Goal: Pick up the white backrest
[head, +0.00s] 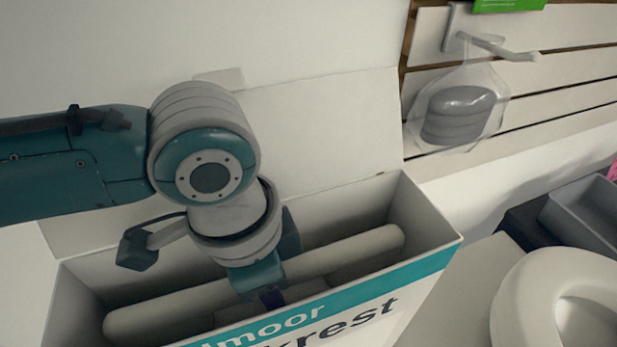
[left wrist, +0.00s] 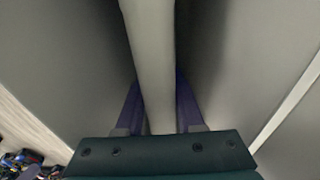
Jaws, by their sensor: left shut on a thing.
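The white backrest (head: 355,250) is a long, rounded, pale bar inside an open box (head: 425,218) in the head view. The lettering on the box front is partly cut off and ends in "krest". My left gripper (head: 271,297) reaches down into the box from above, at the middle of the backrest. In the left wrist view the backrest (left wrist: 152,55) runs between the two purple fingers of my left gripper (left wrist: 158,112), which are shut on it. The backrest's underside is hidden, and I cannot tell if it touches the box floor. My right gripper is not in view.
A bagged grey item (head: 460,115) hangs from a hook on the slatted wall. A white ring-shaped object (head: 515,300) is at the lower right, near a grey bin (head: 585,220). The box walls stand close around my left gripper.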

